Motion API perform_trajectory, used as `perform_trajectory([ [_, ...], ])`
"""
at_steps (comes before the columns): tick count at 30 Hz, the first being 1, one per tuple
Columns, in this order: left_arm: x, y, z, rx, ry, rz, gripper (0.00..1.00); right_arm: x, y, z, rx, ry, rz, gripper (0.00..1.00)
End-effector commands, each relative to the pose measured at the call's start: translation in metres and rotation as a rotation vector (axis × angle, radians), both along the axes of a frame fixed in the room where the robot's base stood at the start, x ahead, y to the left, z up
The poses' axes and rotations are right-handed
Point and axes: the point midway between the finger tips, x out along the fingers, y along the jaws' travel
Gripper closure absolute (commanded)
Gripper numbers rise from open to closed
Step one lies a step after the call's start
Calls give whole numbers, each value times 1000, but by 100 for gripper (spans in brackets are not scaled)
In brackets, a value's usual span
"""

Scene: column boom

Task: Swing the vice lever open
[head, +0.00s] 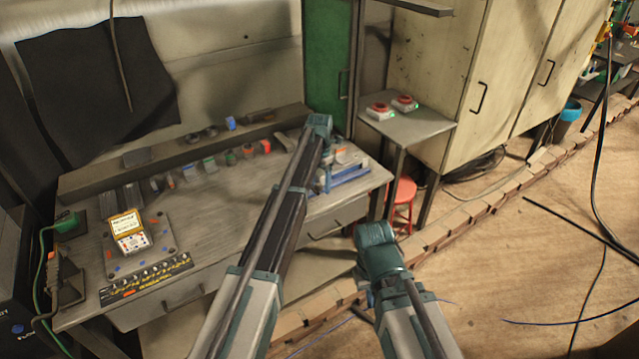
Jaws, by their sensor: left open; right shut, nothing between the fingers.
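The blue vice (349,174) sits at the right end of the grey workbench. Its lever cannot be made out clearly; my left arm covers part of that area. My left arm reaches up across the bench, and its teal end part hangs down beside the vice's left side. My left gripper (325,184) is there, small and partly hidden, open; I cannot tell whether it touches the vice. My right arm is folded low at the bottom centre, off the bench, and its gripper does not show.
The workbench (207,217) holds several small parts along its back and a yellow-and-white box (128,231) at left. A small side table (425,126) carries two red-topped devices. A red stool (402,196) stands below it. The floor at right is mostly open, with cables.

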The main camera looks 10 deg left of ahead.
Motion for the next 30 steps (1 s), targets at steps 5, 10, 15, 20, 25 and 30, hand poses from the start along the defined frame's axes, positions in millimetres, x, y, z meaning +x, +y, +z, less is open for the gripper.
perform_trajectory([
  [5, 0, 1, 0, 1, 1, 0, 31, 0, 0, 0, 0, 0, 0, 100],
  [10, -1, 1, 2, 1, 2, 0, 31, 0, 0, 2, 0, 0, 0, 100],
  [15, -1, 1, 12, 2, 1, 0, 31, 0, 0, 12, 0, 0, 0, 100],
  [20, -1, 1, 29, 1, 2, 0, 31, 0, 0, 29, 0, 0, 1, 100],
  [25, 0, 1, 54, 1, 2, 0, 31, 0, 0, 54, 0, 0, 2, 100],
  [30, 0, 1, 80, 1, 1, 0, 31, 0, 0, 80, 1, 0, -1, 100],
])
